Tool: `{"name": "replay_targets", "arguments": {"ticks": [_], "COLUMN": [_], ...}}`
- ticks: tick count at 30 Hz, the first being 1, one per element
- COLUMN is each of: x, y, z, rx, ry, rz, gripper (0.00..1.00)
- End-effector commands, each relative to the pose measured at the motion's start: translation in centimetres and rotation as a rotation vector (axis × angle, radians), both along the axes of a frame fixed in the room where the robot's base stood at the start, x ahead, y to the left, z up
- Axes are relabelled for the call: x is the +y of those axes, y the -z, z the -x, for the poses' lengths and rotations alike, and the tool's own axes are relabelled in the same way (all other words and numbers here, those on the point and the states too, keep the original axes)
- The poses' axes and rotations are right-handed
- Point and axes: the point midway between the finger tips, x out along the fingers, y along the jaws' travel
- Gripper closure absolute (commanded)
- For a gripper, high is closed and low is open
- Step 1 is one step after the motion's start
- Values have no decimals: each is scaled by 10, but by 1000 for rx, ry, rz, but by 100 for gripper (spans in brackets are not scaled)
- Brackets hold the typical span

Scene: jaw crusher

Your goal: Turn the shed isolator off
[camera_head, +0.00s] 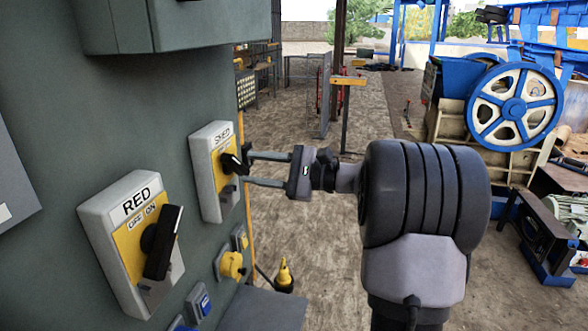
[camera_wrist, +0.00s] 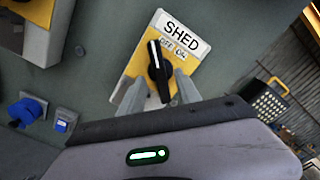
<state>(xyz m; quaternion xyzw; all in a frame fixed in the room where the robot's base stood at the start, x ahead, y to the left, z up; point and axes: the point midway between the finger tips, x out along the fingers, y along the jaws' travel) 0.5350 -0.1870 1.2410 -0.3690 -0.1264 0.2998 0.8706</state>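The shed isolator (camera_head: 207,168) is a pale box with a yellow plate marked SHED, OFF and ON on the grey-green cabinet. Its black rotary handle (camera_wrist: 160,75) shows a white line in the wrist view. The handle's marked end tilts to the OFF side of the plate. My gripper (camera_head: 250,170) reaches it from the right in the head view. In the wrist view, my gripper's two grey fingers (camera_wrist: 158,88) are apart, one on each side of the handle's lower part. Gaps show between handle and fingers; whether either touches cannot be told.
The RED isolator (camera_head: 130,240) stands close by on the left, its handle tilted toward ON. Yellow and blue sockets (camera_head: 230,265) sit below. A cabinet box (camera_head: 160,20) juts out above. The blue crusher machine (camera_head: 490,110) stands at back right, with open ground between.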

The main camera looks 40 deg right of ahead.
Motion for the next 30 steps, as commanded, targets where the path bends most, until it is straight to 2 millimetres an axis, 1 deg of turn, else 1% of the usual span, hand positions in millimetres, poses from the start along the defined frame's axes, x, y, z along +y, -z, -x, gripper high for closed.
{"name": "replay_targets", "arguments": {"ticks": [1, 6, 9, 12, 15, 18, 29, 30], "x": [-10, -43, -60, -72, -78, -81, -80, -77], "y": [-3, -3, -2, -1, -1, 0, 0, 0], "z": [11, 53, 75, 91, 100, 103, 103, 102], "rx": [1, 1, 1, 2, 1, 1, 1, 4], "ry": [6, 6, 5, 4, 2, 1, 0, -4], "rz": [-2, -3, 0, -1, 0, -1, -1, 4], "gripper": [60, 60, 60, 60, 60, 60, 60, 60]}}
